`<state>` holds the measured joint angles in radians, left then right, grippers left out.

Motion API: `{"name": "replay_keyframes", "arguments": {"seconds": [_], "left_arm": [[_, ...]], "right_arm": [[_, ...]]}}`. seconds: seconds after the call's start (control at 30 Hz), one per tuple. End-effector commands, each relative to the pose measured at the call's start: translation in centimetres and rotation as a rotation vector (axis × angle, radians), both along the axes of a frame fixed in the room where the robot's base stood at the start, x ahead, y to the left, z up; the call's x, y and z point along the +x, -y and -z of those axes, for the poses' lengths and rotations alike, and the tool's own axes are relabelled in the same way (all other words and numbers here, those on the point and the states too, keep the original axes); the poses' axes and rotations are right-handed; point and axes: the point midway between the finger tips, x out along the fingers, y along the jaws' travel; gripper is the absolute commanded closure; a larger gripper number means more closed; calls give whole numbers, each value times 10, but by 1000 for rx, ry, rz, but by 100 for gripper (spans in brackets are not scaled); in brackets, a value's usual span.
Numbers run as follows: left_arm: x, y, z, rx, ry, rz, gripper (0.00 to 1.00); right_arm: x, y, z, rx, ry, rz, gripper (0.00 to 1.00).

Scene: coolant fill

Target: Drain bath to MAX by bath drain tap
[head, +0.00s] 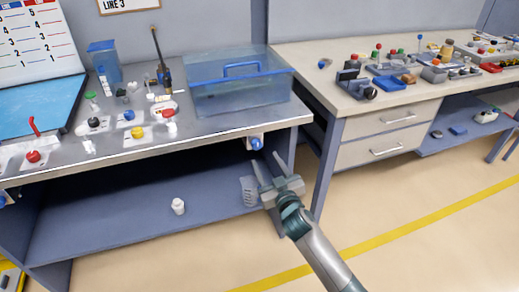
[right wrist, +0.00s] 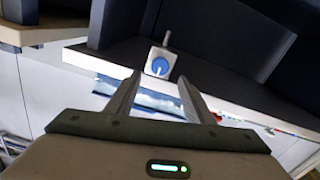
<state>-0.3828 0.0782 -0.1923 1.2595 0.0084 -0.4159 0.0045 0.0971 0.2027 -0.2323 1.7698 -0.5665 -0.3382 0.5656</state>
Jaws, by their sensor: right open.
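The bath (head: 240,95) is a see-through blue tank with a blue handled lid at the right end of the left bench. The bath drain tap (head: 256,143) has a round blue knob on a pale plate at the bench's front edge, below the bath. It also shows in the right wrist view (right wrist: 160,66), with a pale bar across the knob. My right gripper (head: 266,160) is open and empty, just below and in front of the tap. In the right wrist view its fingers (right wrist: 158,78) point toward the knob, apart from it. I cannot make out a MAX mark. My left gripper is out of view.
A clear marked beaker (head: 248,190) stands on the lower shelf (head: 120,215), beside my right gripper. A white bottle (head: 178,206) stands farther left. Red, green and yellow knobs crowd the bench top. A drawer bench (head: 385,135) stands to the right.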

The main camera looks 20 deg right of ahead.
Motion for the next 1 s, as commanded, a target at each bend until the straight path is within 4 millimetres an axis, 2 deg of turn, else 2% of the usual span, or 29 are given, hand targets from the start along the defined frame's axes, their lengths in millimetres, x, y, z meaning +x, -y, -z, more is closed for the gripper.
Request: {"name": "replay_keyframes", "arguments": {"seconds": [0.2, 0.4, 0.6, 0.87, 0.9, 1.0], "left_arm": [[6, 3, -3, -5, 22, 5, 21], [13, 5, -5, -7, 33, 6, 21], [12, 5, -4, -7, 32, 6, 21], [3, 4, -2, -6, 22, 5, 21], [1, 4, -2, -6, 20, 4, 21], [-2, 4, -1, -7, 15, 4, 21]], "right_arm": [[39, -1, -1, 0, 0, 0, 52], [63, -2, 0, 1, -1, 0, 52], [72, -3, 0, 0, 0, 0, 52], [72, -3, 0, 0, 0, 0, 52], [72, -3, 0, 1, 0, 0, 57], [72, -3, 0, 1, 0, 0, 81]]}}
